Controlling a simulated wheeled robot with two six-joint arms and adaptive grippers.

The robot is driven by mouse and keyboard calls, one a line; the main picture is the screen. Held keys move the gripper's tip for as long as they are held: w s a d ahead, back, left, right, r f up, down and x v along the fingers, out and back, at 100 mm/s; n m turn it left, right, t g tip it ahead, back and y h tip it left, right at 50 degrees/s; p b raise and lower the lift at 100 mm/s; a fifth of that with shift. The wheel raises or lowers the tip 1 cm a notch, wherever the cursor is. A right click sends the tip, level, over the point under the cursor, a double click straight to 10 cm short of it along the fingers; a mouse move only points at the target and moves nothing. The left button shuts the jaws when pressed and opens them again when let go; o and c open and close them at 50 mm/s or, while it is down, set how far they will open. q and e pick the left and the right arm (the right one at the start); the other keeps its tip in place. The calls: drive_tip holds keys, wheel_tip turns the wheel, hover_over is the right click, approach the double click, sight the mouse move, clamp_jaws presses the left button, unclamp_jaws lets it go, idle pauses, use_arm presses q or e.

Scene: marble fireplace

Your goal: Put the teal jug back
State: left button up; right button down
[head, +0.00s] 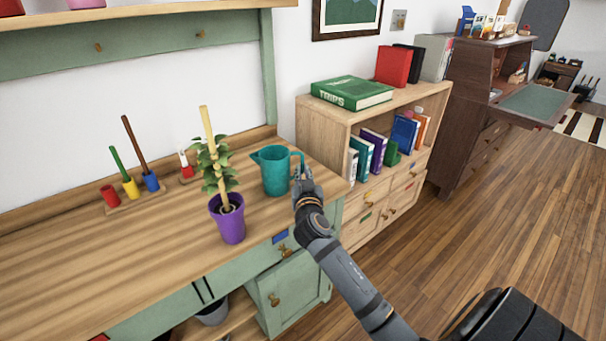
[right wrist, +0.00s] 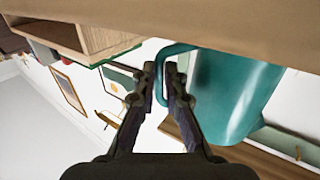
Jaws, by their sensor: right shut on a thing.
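The teal jug (head: 275,173) is upright at the right end of the wooden worktop (head: 150,255), with its spout to the left and its handle to the right. Its base looks to be at the worktop surface; I cannot tell if there is a small gap. My right gripper (head: 304,180) is at the jug's handle side. In the right wrist view, which is upside down, the fingers (right wrist: 160,75) are shut on the handle of the jug (right wrist: 230,95). My left gripper is not in view.
A purple pot (head: 231,222) with a staked plant stands left of the jug. Coloured holders with sticks (head: 130,188) stand farther left. A bookcase (head: 330,122) adjoins at right, with a green book (head: 350,92) on top. The worktop's front left is clear.

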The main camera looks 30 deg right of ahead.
drive_tip(key=shift+f, duration=0.1)
drive_tip(key=c, duration=1.7)
unclamp_jaws()
drive_tip(key=shift+c, duration=0.2)
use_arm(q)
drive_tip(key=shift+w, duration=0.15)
use_arm(e)
drive_tip(key=o, duration=0.3)
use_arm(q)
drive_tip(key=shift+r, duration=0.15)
use_arm(e)
drive_tip(key=shift+s+a, duration=0.15)
drive_tip(key=shift+s, duration=0.05)
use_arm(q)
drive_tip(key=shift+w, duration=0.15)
use_arm(e)
drive_tip(key=v, duration=1.1)
drive_tip(key=shift+s+a, duration=0.1)
drive_tip(key=shift+s, duration=0.2)
